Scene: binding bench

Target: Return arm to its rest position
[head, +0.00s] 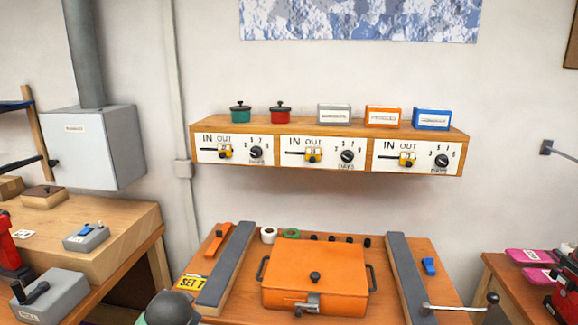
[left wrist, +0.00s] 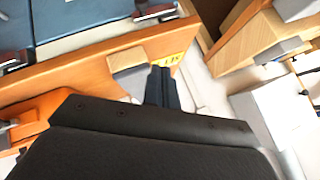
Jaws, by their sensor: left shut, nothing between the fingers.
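My left gripper (left wrist: 164,72) shows in the left wrist view with its two dark fingers together and nothing between them. It is over the front left part of the bench, and a yellow sign (left wrist: 173,60) shows just beyond its fingertips. In the head view the same yellow "SET 7" sign (head: 188,284) lies at the bench's left edge. A dark rounded part at the bottom of the head view seems to be my left arm; its fingers are hidden there. My right gripper is in neither view.
The bench (head: 215,317) holds an orange lidded box (head: 315,278) between two grey rails (head: 227,265). A crank handle (head: 460,307) sticks out at right. A wall shelf (head: 330,128) has three dial panels. A side table (head: 120,250) stands left. Space above the bench is clear.

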